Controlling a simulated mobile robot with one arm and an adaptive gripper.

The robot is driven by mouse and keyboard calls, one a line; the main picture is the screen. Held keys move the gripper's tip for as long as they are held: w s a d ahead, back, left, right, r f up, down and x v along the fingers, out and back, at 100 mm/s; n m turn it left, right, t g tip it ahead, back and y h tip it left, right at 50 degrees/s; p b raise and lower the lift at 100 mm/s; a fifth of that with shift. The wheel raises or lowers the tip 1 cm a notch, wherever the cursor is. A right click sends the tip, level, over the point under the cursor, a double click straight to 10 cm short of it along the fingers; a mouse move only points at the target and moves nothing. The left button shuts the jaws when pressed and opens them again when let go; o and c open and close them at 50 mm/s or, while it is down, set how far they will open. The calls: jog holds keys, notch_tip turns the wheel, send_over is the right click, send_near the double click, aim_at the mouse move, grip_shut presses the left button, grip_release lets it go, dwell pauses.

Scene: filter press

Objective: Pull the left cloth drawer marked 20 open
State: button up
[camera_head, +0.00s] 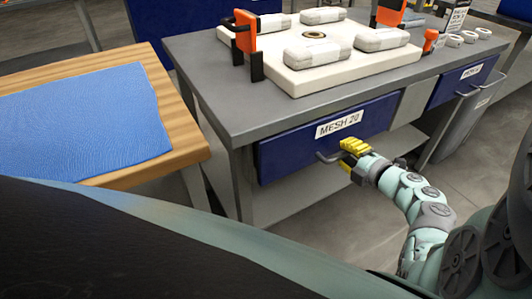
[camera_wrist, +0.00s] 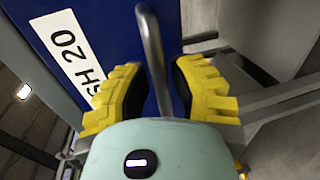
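The left drawer (camera_head: 285,155) has a dark blue front with a white "MESH 20" label (camera_head: 339,124) and looks closed under the grey bench top. Its grey bar handle (camera_head: 328,157) sticks out below the label. In the wrist view, the drawer front (camera_wrist: 115,30), part of the label (camera_wrist: 68,50) and the handle (camera_wrist: 152,60) show close up. My gripper (camera_head: 354,150) is at the right part of the handle. In the wrist view, my gripper's yellow fingers (camera_wrist: 160,80) are apart, one on each side of the handle, with gaps visible between them and the bar.
A second blue drawer (camera_head: 462,80) is at the right, above a grey bin (camera_head: 462,125). A white plate (camera_head: 312,62) with orange-handled clamps stands on the bench (camera_head: 225,90). A wooden table (camera_head: 183,135) with a blue cloth (camera_head: 85,120) is at the left. The floor before the drawer shows partly.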

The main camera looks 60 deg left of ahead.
grip_shut()
jog(key=shift+d, duration=0.15)
jog(key=f+b+v, duration=0.1)
jog(key=f+v, duration=0.1)
jog(key=v, duration=1)
jog(key=d+f+b+v, duration=0.1)
jog(key=f+b+v, duration=0.1)
jog(key=v, duration=1.1)
jog(key=shift+s+f, duration=0.2)
jog(key=shift+f, duration=0.4)
jog(key=shift+o, duration=2)
grip_release()
